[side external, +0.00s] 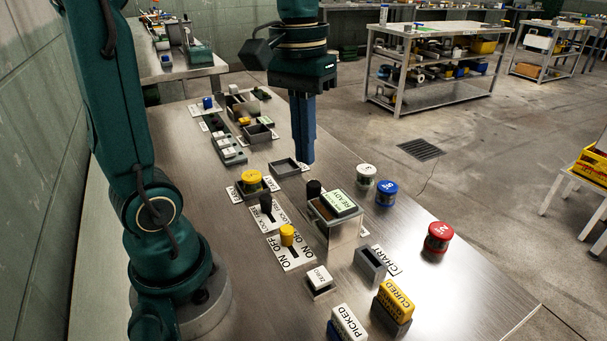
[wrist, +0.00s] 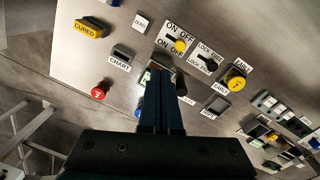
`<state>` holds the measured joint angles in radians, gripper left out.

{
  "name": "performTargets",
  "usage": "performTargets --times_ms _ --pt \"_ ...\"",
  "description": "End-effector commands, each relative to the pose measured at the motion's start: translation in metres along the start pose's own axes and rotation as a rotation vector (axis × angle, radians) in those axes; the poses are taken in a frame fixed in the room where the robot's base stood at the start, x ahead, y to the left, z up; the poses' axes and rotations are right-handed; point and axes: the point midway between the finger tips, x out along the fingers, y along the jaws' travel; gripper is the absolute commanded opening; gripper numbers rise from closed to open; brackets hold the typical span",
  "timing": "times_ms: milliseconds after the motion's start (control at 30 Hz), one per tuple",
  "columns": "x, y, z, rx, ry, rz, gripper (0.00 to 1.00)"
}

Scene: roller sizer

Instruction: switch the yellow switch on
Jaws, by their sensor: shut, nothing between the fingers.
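The yellow switch (side external: 287,235) is a yellow knob on a white plate marked ON and OFF, on the metal bench. It also shows in the wrist view (wrist: 180,45), where the knob stands at the OFF end of its dark slot. My gripper (side external: 306,161) is shut and empty, pointing down, above the bench and farther back than the switch, apart from it. In the wrist view its blue fingers (wrist: 161,72) are together, below and left of the switch.
A black-knobbed lock switch (side external: 266,204) and a yellow round button (side external: 251,177) stand behind the switch. A metal box with a green READY top (side external: 341,202) stands to its right. A white ZERO block (side external: 319,278) is in front. Red (side external: 438,236) and blue (side external: 386,191) round pieces lie farther right.

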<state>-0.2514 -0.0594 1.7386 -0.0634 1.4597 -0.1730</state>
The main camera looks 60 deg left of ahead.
Motion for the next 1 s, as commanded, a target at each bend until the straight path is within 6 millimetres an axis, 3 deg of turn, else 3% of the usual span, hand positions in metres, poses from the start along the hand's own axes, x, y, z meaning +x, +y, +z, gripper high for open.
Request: performTargets --times_ms 300,500,733,1000 --pt "0.026 -0.029 -0.046 -0.201 -0.217 -0.005 0.00" --pt "0.051 -0.050 -0.065 -0.294 -0.318 0.005 0.00" --pt "0.072 -0.065 -0.069 -0.351 -0.385 0.012 0.00" --pt "0.074 -0.068 -0.069 -0.362 -0.391 0.014 0.00"
